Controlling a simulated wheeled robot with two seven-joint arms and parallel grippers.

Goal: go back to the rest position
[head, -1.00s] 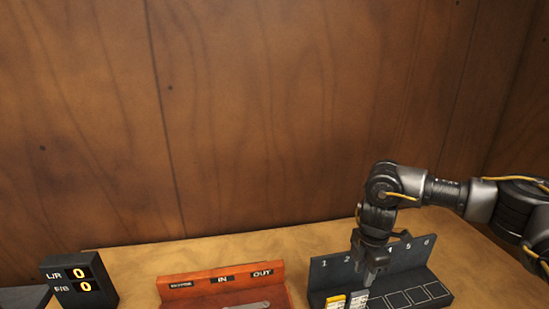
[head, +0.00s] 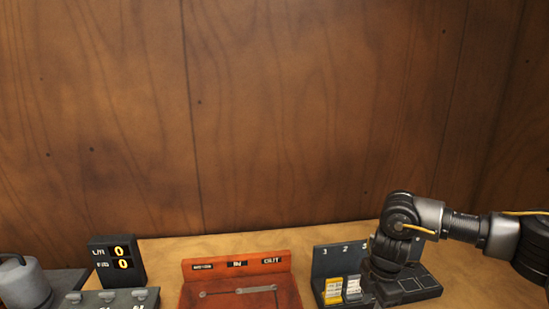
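My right arm comes in from the right, and its wrist bends down over a dark rack with numbered slots (head: 422,283). My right gripper (head: 376,297) points down at the rack, just right of two small blocks. Its fingertips are not clear against the dark rack, so I cannot tell whether it is open or holds anything. A yellow block (head: 333,291) and a pale grey block (head: 352,288) stand side by side at the rack's left end. My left gripper is not in view.
A red panel (head: 240,276) with linked metal bars stands left of the rack. Further left are a black display (head: 117,262) showing two zeros, a grey box with switches (head: 112,302) and a grey rounded object (head: 24,286). A wooden wall (head: 300,110) closes the back.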

